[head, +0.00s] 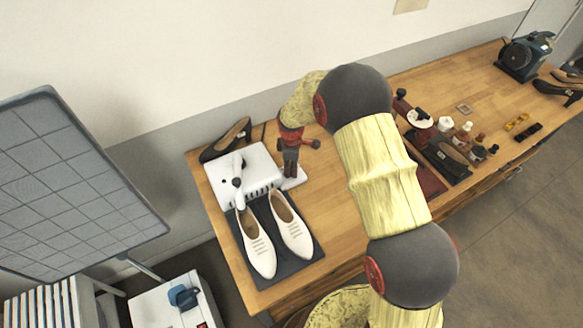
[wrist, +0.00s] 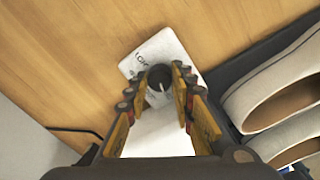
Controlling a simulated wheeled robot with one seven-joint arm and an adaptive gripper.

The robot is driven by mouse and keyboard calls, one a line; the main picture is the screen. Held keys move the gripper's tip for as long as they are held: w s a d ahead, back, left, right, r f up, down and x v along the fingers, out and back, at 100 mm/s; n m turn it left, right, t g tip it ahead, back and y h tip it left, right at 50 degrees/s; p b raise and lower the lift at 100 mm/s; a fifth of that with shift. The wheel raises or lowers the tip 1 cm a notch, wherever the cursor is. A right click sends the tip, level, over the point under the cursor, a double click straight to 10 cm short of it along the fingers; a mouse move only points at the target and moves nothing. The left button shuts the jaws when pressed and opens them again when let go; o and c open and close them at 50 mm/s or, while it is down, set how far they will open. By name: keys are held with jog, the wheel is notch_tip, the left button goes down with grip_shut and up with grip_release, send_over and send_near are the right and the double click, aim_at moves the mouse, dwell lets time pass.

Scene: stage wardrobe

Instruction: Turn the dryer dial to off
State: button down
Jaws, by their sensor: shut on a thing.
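The white shoe dryer (head: 225,172) stands at the left end of the wooden workbench, with dark holes and a dark-tipped nozzle on it. A small white control plate (head: 297,182) sits at its right side; in the wrist view it carries printed lettering, partly hidden. The dark round dial (wrist: 160,77) rises from this plate and has a pale pointer line. My gripper (head: 291,174) points down over the plate. In the wrist view my gripper (wrist: 162,88) is shut on the dial, one finger on each side of it.
White shoes (head: 273,238) rest on a dark mat (head: 260,275) in front of the dryer. A dark shoe (head: 226,140) lies behind it. Bottles and brushes (head: 445,124) stand right of my arm, and a blue-grey machine (head: 524,56) is at the far right.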

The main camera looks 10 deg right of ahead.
jog(key=shift+r, duration=0.1)
jog(key=c, duration=1.5)
grip_release()
notch_tip(320, 180, up, 12)
jog(key=shift+s, duration=0.3)
